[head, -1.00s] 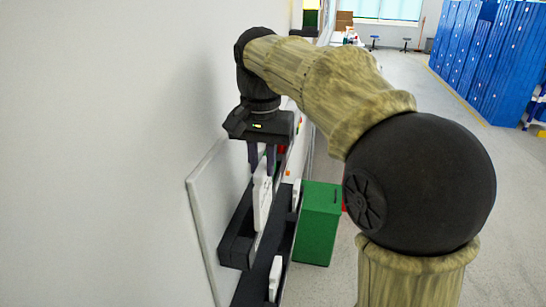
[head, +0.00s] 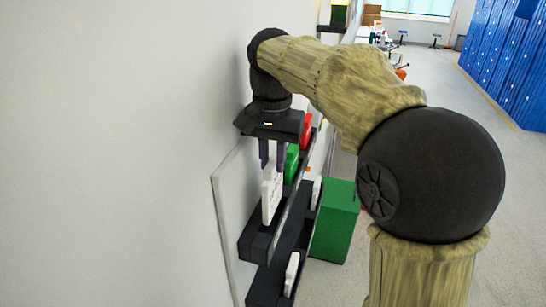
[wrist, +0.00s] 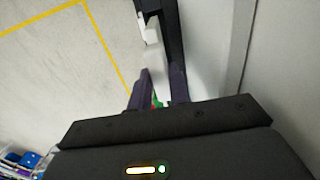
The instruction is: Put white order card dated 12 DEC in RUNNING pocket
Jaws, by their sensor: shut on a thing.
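My gripper (head: 272,158) points down and is shut on the top of a white card (head: 271,195), seen nearly edge-on. The card is upright, its lower end at the near end of a black pocket rack (head: 257,243) on a white board (head: 225,200). I cannot tell whether it is inside a pocket or just above it. Its date is unreadable, and no RUNNING label shows. In the wrist view my gripper's fingers (wrist: 160,90) are seen from above, and the held card cannot be made out clearly.
A green card (head: 291,163) and a red card (head: 307,130) stand farther along the rack. A lower black rack (head: 268,285) holds white cards, one near (head: 291,274) and one farther (head: 316,191). A green box (head: 337,222) stands right of the racks. The wall is close on the left.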

